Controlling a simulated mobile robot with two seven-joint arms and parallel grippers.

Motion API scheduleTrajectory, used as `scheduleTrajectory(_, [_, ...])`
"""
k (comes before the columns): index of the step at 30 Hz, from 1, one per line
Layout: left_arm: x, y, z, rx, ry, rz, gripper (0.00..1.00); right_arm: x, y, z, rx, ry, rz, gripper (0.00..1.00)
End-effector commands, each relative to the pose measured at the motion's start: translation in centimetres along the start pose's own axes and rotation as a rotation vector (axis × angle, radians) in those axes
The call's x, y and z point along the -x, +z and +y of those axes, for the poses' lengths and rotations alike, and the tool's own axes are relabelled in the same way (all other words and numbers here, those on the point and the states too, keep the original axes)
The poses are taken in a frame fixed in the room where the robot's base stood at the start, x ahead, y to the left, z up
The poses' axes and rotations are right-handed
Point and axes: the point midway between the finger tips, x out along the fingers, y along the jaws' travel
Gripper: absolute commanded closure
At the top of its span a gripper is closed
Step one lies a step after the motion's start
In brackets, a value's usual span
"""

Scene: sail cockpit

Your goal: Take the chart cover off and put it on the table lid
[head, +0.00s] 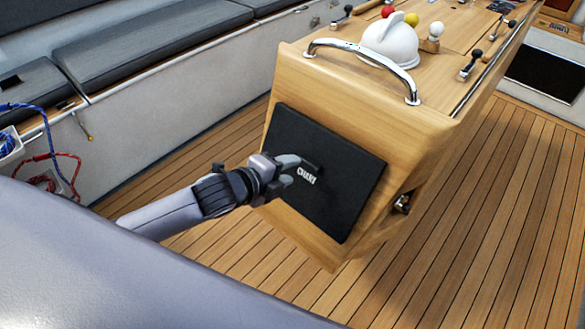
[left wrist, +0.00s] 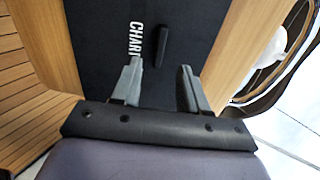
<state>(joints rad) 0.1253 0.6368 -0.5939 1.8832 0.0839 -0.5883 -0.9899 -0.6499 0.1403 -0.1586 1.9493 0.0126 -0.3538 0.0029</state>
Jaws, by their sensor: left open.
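The chart cover (head: 333,205) is a black panel with white CHART lettering on the near end face of the wooden cockpit table. It sits flat on that face and has a small black tab near its middle. In the left wrist view the cover (left wrist: 95,45) shows with its tab (left wrist: 161,46) just beyond the fingertips. My left gripper (head: 300,170) is open in front of the cover, its fingers (left wrist: 160,75) on either side of the tab's line. I cannot tell whether they touch the cover. The table lid (head: 440,95) is the wooden top. My right gripper is not in view.
A steel grab rail (head: 362,58) arches over the near end of the tabletop. Behind it stand a white domed compass (head: 390,42), red and yellow balls and several winch handles or levers. Grey cushioned benches (head: 150,45) line the left. Teak floor is clear around the table.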

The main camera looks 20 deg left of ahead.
Motion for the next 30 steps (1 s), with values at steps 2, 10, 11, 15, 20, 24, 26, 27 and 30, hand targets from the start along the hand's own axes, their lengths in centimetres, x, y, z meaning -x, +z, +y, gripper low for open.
scheduleTrajectory(2, [-0.4, 0.0, -0.1, -0.001, -0.001, 0.000, 0.56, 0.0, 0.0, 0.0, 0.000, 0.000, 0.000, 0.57])
scheduleTrajectory(10, [-3.5, 0.0, -0.1, 0.001, -0.002, 0.000, 0.56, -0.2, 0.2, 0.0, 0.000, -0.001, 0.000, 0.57])
scheduleTrajectory(11, [-3.9, 0.0, 0.0, 0.001, -0.001, 0.000, 0.56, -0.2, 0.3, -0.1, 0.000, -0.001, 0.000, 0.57])
scheduleTrajectory(15, [-5.5, 0.0, 0.0, 0.001, -0.001, 0.000, 0.56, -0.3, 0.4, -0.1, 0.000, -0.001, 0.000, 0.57])
scheduleTrajectory(20, [-6.7, 0.0, 0.0, 0.001, 0.000, 0.000, 0.56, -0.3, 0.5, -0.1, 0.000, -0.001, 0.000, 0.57])
scheduleTrajectory(24, [-7.1, 0.0, 0.0, -0.001, 0.000, 0.000, 0.56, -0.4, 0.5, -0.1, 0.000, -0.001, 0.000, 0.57])
scheduleTrajectory(26, [-7.1, 0.0, 0.0, -0.001, 0.000, 0.000, 0.56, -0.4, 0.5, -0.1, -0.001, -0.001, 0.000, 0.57])
scheduleTrajectory(27, [-7.1, 0.0, 0.0, -0.001, 0.000, 0.000, 0.56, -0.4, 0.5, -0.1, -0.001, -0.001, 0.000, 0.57])
scheduleTrajectory(30, [-7.1, 0.0, 0.0, -0.001, 0.000, 0.001, 0.56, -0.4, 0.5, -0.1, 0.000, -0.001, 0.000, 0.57])
